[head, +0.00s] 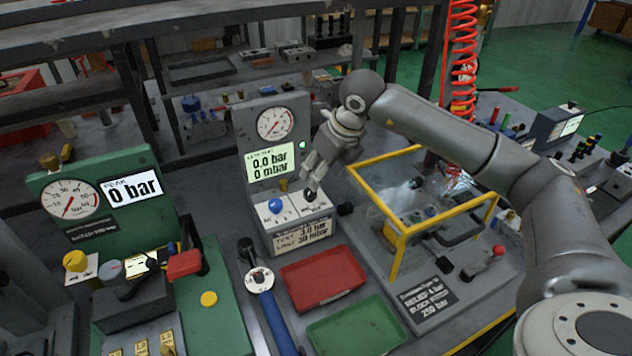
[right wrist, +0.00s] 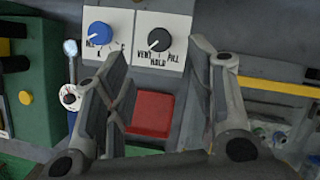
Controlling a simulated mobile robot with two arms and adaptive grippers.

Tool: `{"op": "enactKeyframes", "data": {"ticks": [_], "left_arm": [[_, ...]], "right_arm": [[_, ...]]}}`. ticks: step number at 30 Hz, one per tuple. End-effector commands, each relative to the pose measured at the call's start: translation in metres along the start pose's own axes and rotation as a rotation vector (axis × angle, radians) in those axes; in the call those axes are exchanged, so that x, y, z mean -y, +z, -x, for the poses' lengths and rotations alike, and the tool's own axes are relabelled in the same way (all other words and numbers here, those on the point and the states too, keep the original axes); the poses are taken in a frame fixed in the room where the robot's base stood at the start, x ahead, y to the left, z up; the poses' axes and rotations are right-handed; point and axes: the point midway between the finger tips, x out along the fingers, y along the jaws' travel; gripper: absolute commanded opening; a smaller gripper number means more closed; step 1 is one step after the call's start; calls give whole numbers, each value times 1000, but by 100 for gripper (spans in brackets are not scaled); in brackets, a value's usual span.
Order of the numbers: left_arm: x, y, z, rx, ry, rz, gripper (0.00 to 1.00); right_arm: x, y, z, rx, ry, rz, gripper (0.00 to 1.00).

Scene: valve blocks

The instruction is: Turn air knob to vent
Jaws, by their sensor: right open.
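The air knob is black and sits on a white plate marked VENT, HOLD and FILL; the knob (right wrist: 159,39) shows in the right wrist view, beyond my fingers. A small pale mark on it seems to face the lower left, too small to be sure. In the head view the knob (head: 309,196) is partly hidden by my right gripper (head: 313,180), on the front of the leak test unit (head: 262,160). My right gripper (right wrist: 160,50) is open, its two fingers apart on either side of the knob in the picture, with no visible contact. My left gripper is not in view.
A blue knob (head: 276,205) is just left of the air knob. A red tray (head: 322,282) and green tray (head: 357,325) lie in front. A yellow-framed guard (head: 398,250) stands to the right, under my right arm. A green gauge station (head: 110,195) is left.

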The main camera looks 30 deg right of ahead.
Motion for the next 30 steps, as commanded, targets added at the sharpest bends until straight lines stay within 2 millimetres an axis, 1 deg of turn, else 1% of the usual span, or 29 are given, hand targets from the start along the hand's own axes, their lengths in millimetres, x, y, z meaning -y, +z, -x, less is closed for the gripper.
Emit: {"op": "enactKeyframes", "data": {"ticks": [1,3,6,9,26,29,30], "left_arm": [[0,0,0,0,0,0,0],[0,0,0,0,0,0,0],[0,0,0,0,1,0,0],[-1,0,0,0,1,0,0],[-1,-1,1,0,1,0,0],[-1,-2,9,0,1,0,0],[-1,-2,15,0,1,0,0]], "right_arm": [[1,1,10,4,-2,0,51],[0,1,21,3,-1,1,51],[0,1,32,3,-1,0,51],[0,0,38,0,0,0,51],[0,0,40,0,0,0,51],[0,4,48,1,0,0,51],[0,6,54,1,0,0,51]]}}
